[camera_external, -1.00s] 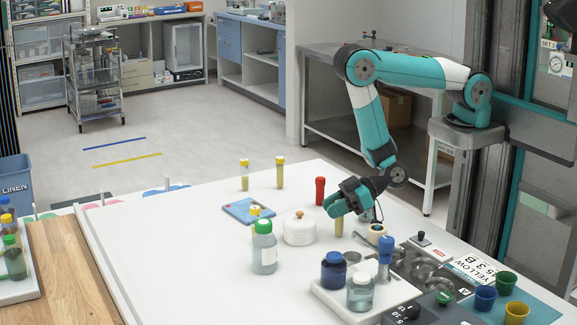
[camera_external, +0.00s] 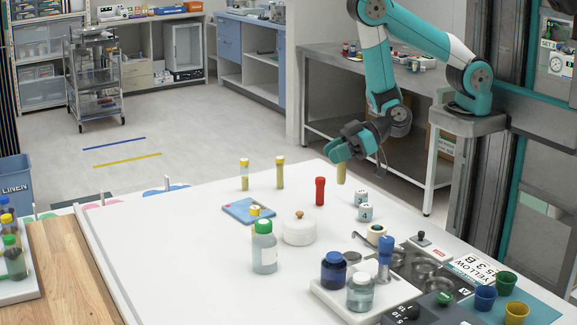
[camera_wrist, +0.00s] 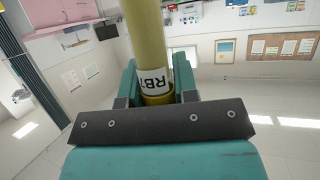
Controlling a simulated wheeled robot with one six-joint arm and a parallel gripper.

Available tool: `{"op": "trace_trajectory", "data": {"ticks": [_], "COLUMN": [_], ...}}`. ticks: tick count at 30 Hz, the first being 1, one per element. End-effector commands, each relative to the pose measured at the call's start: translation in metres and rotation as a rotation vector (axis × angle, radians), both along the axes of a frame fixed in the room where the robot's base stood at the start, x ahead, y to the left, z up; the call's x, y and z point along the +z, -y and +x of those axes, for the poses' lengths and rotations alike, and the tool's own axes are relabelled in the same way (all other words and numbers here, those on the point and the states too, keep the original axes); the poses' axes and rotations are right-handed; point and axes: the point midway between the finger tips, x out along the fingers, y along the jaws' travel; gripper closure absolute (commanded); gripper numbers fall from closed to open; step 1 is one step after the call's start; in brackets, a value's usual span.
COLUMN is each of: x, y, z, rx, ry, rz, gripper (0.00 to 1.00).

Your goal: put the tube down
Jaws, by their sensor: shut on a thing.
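My gripper (camera_external: 344,152) is shut on a yellow tube (camera_external: 341,173), which hangs upright below the fingers above the white table (camera_external: 215,270). In the wrist view the yellow tube (camera_wrist: 150,40) stands between the teal fingers, with a white label partly reading "RB". A red tube (camera_external: 320,191) stands nearer the gripper.
A white lidded pot (camera_external: 299,231), a green-capped bottle (camera_external: 264,247) and a blue tablet-like object (camera_external: 247,210) are on the table. The table's left front is clear.

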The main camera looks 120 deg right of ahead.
Motion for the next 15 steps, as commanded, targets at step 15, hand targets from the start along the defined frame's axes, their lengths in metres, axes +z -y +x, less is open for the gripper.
{"op": "trace_trajectory", "data": {"ticks": [15], "x": [0.044], "y": [-0.013], "z": [0.012], "rx": [0.066], "ry": [0.018], "rz": [0.004], "gripper": [0.95]}}
